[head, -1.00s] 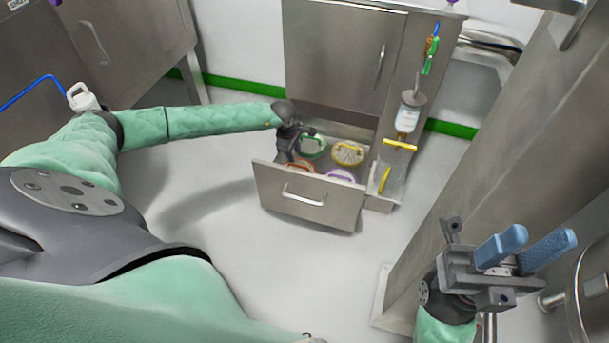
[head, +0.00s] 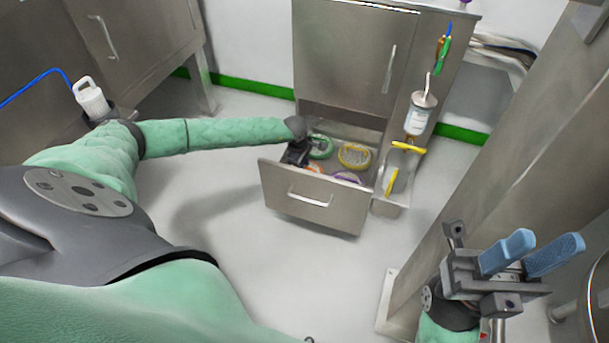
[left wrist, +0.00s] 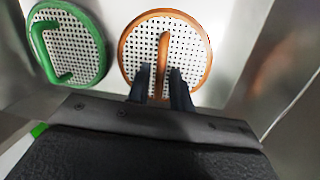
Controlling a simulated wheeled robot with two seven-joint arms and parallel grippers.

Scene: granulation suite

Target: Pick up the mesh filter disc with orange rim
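The mesh filter disc with orange rim (left wrist: 192,38) lies in the open drawer (head: 312,200). It has a white perforated face and an orange bar handle. In the head view only a bit of its rim (head: 313,167) shows beside my left gripper (head: 295,158). In the left wrist view my left gripper's dark fingers (left wrist: 161,84) are apart, one on each side of the handle's near end. I cannot tell whether they touch it. My right gripper (head: 528,255), with blue fingers, is open and empty at the lower right.
A green-rimmed disc (left wrist: 75,50) lies left of the orange one. Yellow (head: 354,155) and purple (head: 347,177) discs share the drawer, whose walls stand close around them. A steel post (head: 490,165) rises on the right. The floor in front is clear.

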